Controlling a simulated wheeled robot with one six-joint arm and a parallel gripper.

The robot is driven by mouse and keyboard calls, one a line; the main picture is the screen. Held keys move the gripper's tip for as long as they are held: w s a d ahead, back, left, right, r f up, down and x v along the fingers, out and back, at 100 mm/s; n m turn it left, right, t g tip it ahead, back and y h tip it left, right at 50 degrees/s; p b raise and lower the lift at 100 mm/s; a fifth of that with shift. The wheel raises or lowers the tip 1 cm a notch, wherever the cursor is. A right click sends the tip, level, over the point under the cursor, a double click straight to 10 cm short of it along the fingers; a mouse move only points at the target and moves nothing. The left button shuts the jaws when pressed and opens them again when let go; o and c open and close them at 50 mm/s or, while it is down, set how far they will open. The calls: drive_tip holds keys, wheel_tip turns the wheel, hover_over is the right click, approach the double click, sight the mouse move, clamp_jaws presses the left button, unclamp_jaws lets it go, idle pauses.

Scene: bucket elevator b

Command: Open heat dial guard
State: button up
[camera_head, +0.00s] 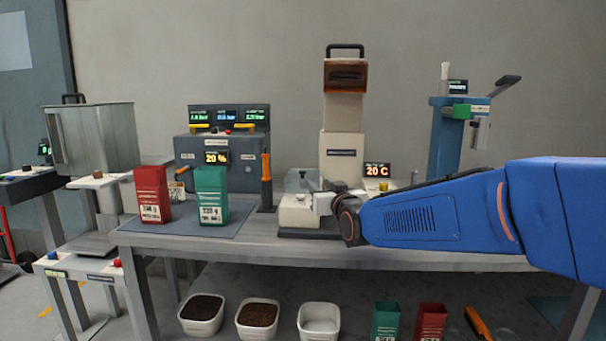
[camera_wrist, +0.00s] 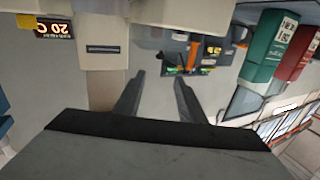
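In the head view, a clear guard (camera_head: 299,180) stands over the cream dial unit (camera_head: 298,212) on the bench. It looks raised or tilted, but I cannot tell its exact angle. The heat display (camera_head: 377,170) reads 20 C; it also shows upside down in the wrist view (camera_wrist: 55,30). My gripper (camera_head: 322,202) is at the right side of the dial unit, its fingers largely unclear there. In the wrist view, my gripper (camera_wrist: 159,76) has its two dark fingers apart with nothing solid between them. I cannot make out the guard clearly there.
A cream tower (camera_head: 343,145) stands behind my gripper. Red (camera_head: 152,195) and green (camera_head: 211,196) packets stand on a mat at left, beside an orange-handled lever (camera_head: 266,180). A grey console (camera_head: 220,150) is behind them. A blue press (camera_head: 450,140) stands at right.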

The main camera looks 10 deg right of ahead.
sight(303, 172)
drive_tip(key=w, duration=0.5)
drive_tip(key=w+a, duration=0.1)
drive_tip(key=w, duration=1.1)
drive_tip(key=shift+w+a, duration=0.15)
drive_tip(key=shift+a, duration=0.05)
clamp_jaws()
